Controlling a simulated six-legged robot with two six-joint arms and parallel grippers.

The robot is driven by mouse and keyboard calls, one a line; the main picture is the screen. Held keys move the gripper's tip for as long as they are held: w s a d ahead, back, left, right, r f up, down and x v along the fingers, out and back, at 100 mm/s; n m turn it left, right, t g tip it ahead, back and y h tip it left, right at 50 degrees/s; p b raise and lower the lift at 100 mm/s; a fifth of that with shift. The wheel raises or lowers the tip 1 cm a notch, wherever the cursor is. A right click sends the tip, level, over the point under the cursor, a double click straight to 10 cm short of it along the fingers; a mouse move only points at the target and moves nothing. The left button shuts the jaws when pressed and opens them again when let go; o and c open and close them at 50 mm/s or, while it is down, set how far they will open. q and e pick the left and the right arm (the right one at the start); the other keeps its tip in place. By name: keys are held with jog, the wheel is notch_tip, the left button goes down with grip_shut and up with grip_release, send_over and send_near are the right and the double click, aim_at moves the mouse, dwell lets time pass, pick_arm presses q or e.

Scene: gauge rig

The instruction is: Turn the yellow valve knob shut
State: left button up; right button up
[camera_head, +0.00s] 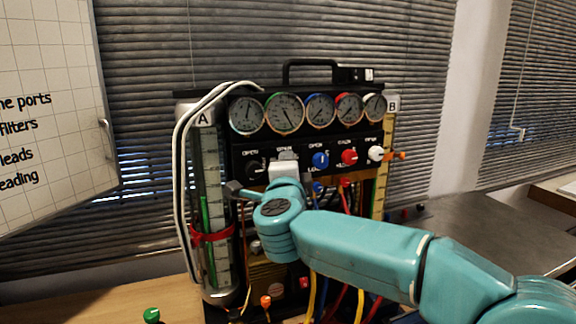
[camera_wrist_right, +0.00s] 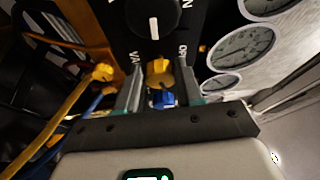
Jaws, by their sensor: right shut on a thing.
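The yellow valve knob (camera_wrist_right: 159,72) shows in the wrist view between the two fingers of my right gripper (camera_wrist_right: 160,80), on the black panel. The gripper is shut on the knob. A blue part (camera_wrist_right: 163,99) lies just below it in that view. In the head view my right gripper (camera_head: 284,160) is at the panel's knob row and hides the yellow knob behind it. The knob's pointer angle cannot be read. My left gripper is not in view.
A black knob (camera_head: 255,169) is left of the gripper; blue (camera_head: 320,160), red (camera_head: 349,157) and white (camera_head: 376,153) knobs are to its right. Several gauges (camera_head: 284,112) sit above. Coloured hoses (camera_head: 362,295) hang below. A tube with a red clamp (camera_head: 212,236) stands left.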

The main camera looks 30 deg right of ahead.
jog(key=shift+r+m+g+y+p, duration=0.15)
jog(key=shift+m+g+p, duration=0.1)
jog(key=shift+m, duration=0.35)
jog(key=shift+r+m+g+y+p, duration=0.15)
jog(key=shift+m+p, duration=0.1)
jog(key=shift+m, duration=0.35)
jog(key=shift+f, duration=0.1)
jog(key=o, duration=1)
jog(key=shift+o, duration=0.2)
jog(key=f+b+v, duration=0.1)
jog(key=v, duration=1.5)
jog(key=shift+r+b, duration=0.4)
jog(key=shift+r, duration=0.1)
jog(key=shift+s, duration=0.15)
